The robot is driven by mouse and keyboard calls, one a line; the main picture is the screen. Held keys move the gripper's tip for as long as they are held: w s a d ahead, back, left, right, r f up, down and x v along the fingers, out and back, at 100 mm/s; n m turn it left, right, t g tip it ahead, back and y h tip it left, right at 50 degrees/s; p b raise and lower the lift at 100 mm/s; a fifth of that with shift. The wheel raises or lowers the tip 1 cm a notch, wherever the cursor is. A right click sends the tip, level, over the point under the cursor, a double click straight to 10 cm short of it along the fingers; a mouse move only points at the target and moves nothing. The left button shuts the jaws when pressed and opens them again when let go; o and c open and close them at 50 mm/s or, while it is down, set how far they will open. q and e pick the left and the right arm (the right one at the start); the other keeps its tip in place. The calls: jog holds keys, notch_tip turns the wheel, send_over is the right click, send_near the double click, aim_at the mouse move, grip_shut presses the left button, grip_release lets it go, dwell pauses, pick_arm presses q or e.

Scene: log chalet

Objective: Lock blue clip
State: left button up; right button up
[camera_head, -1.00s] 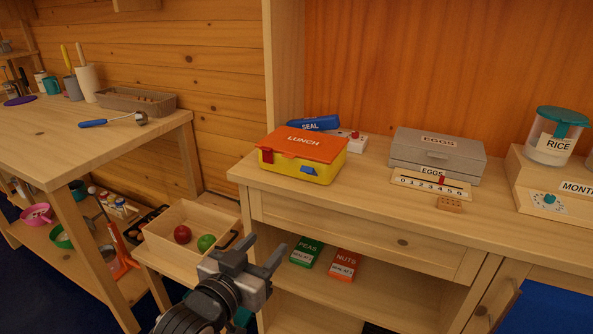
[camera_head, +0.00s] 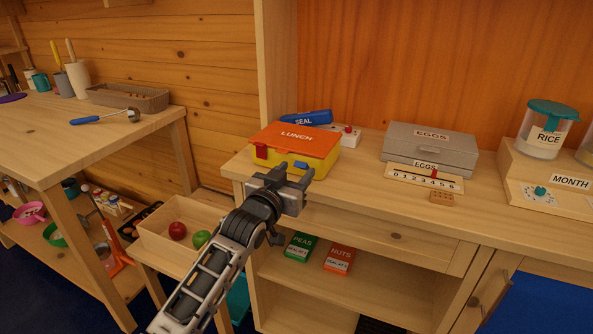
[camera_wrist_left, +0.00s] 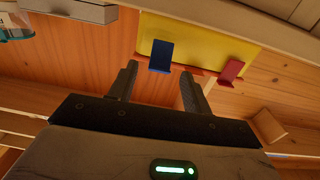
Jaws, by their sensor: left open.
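The lunch box (camera_head: 297,146) has an orange lid marked LUNCH and a yellow body, and stands on the wooden counter. Its red clip (camera_head: 261,151) is on the left of the front and its blue clip (camera_head: 300,166) is on the right. In the left wrist view the blue clip (camera_wrist_left: 160,56) shows between and beyond my fingertips, and the red clip (camera_wrist_left: 231,70) is to the right. The blue clip appears tilted out from the box. My left gripper (camera_head: 294,172) is open and empty just in front of the box. My right gripper is not in view.
A blue SEAL tool (camera_head: 308,118) and a white block (camera_head: 347,136) lie behind the box. A grey EGGS box (camera_head: 430,148) and a number strip (camera_head: 425,179) stand to the right. A crate with apples (camera_head: 160,226) is below left.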

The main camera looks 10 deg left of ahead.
pick_arm(q)
jog(key=shift+x, duration=0.8)
